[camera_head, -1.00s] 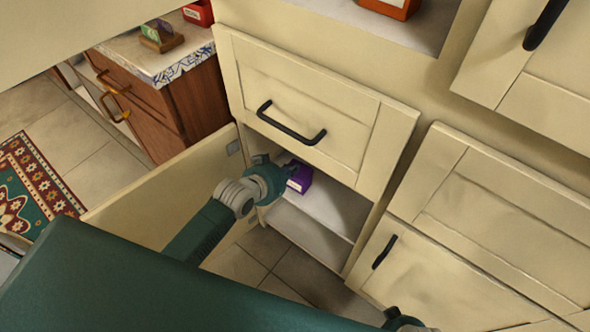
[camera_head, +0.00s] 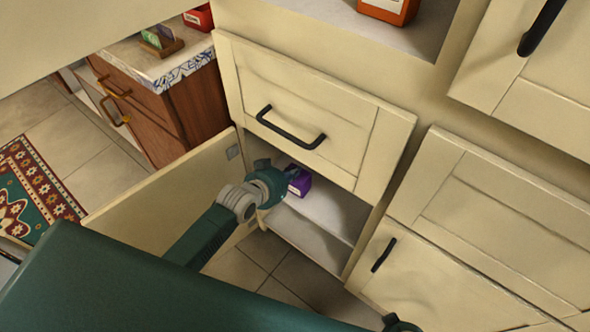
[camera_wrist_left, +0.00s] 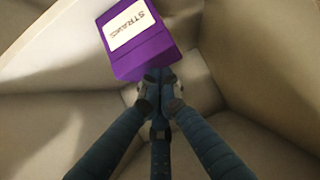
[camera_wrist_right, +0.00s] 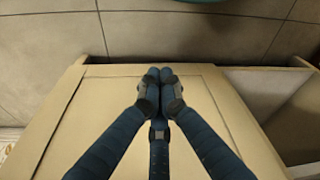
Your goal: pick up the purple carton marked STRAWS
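The purple carton (camera_head: 299,181) with a white label stands on the shelf of the open lower cabinet (camera_head: 323,206). In the left wrist view the carton (camera_wrist_left: 138,44) is large at the top, and its label reads STRAWS. My left gripper (camera_head: 284,178) is just left of the carton in the head view. In the left wrist view its fingers (camera_wrist_left: 160,80) come together at the carton's lower edge, apparently with nothing between them; contact is unclear. My right gripper (camera_wrist_right: 159,76) is shut and empty, above a cream cabinet front.
The open cabinet door (camera_head: 165,193) is left of my left arm. A drawer front (camera_head: 310,105) with a dark handle is above the opening. More cabinet fronts (camera_head: 465,245) are at right. Bare shelf lies right of the carton.

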